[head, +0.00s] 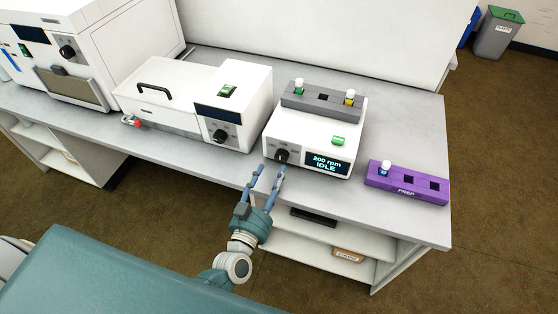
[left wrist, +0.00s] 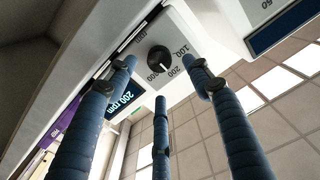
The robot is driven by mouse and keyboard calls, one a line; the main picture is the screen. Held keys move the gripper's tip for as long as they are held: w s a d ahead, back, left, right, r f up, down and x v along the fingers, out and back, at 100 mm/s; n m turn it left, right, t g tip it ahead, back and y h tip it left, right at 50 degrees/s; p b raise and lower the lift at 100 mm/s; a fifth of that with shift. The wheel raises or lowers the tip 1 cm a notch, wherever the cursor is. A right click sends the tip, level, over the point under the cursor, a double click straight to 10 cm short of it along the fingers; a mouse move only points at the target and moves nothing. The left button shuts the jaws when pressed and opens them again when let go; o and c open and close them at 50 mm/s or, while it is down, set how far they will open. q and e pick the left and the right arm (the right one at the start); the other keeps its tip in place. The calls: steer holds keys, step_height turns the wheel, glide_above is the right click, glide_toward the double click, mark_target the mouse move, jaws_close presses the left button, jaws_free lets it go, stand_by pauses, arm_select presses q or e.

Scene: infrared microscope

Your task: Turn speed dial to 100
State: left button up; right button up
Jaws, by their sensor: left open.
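The speed dial (head: 282,156) is a black knob on the front of a white shaker. In the left wrist view the dial (left wrist: 159,59) has a white pointer line, with 100, 200 and other numbers printed around it. The display (head: 327,163) reads 200 rpm, IDLE; part of it shows in the left wrist view (left wrist: 122,100). My left gripper (head: 266,169) is open in front of the dial. Its blue fingers (left wrist: 161,110) spread around the dial's line of sight and hold nothing. My right gripper is not in view.
A grey rack (head: 322,97) with capped vials sits on the shaker, near a green button (head: 338,141). A purple PREP rack (head: 407,184) stands to the right. A white device with another black dial (head: 220,136) stands to the left. Bench edge and shelves lie below my gripper.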

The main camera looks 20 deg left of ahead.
mark_target(280, 160)
arm_select(q)
steer(key=w, duration=0.6)
steer(key=shift+d, duration=0.15)
steer(key=shift+w, duration=0.1)
steer(key=shift+c, duration=0.5)
steer(key=c, duration=1)
steer(key=shift+c, duration=0.2)
